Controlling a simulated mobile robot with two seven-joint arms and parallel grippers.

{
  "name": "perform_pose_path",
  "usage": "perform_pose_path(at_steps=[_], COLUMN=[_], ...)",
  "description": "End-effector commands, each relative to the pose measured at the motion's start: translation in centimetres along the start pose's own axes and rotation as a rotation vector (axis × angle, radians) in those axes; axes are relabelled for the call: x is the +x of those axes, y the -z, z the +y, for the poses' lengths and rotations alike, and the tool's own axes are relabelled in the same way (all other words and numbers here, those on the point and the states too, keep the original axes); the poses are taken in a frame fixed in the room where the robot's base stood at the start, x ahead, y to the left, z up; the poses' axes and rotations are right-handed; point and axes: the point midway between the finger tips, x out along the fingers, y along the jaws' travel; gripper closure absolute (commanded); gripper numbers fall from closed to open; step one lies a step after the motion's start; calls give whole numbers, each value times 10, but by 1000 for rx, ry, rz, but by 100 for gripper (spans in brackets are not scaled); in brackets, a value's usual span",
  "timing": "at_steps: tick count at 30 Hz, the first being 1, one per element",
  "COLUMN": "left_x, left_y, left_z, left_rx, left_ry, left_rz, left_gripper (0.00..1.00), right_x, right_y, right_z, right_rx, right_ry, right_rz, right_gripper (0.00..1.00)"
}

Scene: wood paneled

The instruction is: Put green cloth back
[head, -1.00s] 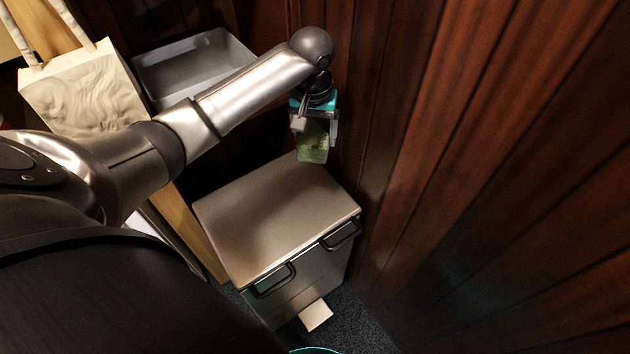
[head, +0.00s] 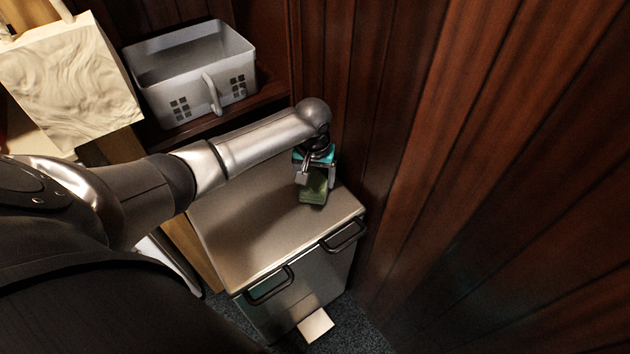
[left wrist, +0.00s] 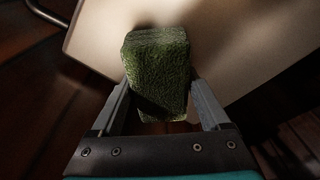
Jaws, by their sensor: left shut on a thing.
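The green cloth (head: 313,188) is a small folded, block-like bundle. My left gripper (head: 315,177) is shut on it and holds it over the far right part of a metal cabinet's flat top (head: 250,215). In the left wrist view the cloth (left wrist: 158,65) sits between the two fingers of my left gripper (left wrist: 160,100), with the pale cabinet top behind it. I cannot tell whether the cloth touches the top. My right gripper is not in view.
The cabinet has two dark handles (head: 343,236) at its front edge. A wood-paneled wall (head: 450,150) stands close on the right. A grey basket (head: 195,75) sits on a shelf behind, and a cream carved bag (head: 70,80) is at upper left. The cabinet top is otherwise clear.

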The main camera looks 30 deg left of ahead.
Motion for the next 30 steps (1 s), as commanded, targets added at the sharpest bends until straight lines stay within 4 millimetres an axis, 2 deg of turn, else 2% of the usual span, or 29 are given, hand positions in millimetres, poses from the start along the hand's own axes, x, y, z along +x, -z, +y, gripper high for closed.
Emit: perform_pose_path(at_steps=[14,15,20,30], left_x=[6,7,6,2], left_y=[-1,-1,-1,0], left_z=[0,0,0,0], left_rx=[0,0,0,0], left_ry=[-1,0,0,-1], left_rz=[0,0,0,2], left_gripper=[65,18,0,0], right_x=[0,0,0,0], right_y=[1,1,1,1], right_z=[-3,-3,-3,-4], right_rx=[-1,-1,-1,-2], right_ry=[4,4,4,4], right_rz=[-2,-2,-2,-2], right_gripper=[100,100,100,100])
